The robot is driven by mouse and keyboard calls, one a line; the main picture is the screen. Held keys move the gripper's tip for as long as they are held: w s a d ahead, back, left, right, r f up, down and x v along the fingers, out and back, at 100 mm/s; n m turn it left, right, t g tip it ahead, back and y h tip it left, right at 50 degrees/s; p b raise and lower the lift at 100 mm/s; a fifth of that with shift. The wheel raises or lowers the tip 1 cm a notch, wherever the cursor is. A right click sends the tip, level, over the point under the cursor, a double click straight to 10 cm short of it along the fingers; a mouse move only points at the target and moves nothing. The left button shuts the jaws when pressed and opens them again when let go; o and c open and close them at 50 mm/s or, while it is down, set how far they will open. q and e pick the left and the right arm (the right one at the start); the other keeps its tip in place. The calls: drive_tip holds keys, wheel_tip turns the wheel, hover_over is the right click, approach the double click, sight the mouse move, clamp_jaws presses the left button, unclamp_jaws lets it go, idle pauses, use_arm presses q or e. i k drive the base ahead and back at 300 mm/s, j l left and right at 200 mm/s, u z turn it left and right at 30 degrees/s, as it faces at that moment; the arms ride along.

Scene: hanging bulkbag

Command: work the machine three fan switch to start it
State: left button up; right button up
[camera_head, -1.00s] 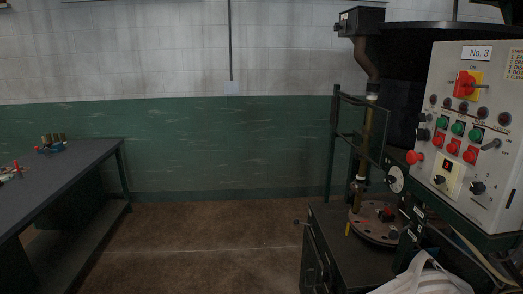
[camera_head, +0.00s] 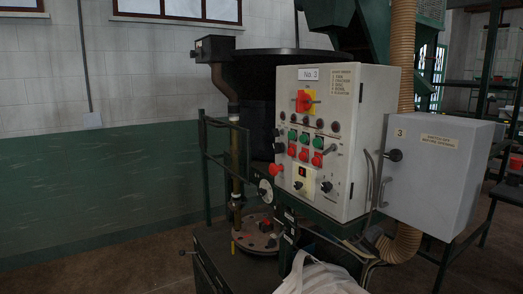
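The machine three control box (camera_head: 359,120) is a pale cabinet marked "No. 3" near the middle of the head view. Its front has a red rotary switch on a yellow plate (camera_head: 304,101), a row of dark indicator lamps, green buttons (camera_head: 293,134) above red buttons (camera_head: 304,154), and a small lever (camera_head: 331,149). Black knobs sit lower on the panel. A label plate on the front is too small to read fully, so I cannot tell which control is the fan switch. Neither of my grippers is in view.
A grey cabinet (camera_head: 437,175) marked "3" stands right of the control box, with a ribbed hose (camera_head: 402,50) behind. A white bag (camera_head: 318,277) is at the bottom. A round plate (camera_head: 258,238) sits on the dark bench below. Open floor shows at the lower left.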

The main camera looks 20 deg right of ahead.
sight(279, 148)
drive_tip(key=z, duration=1.2)
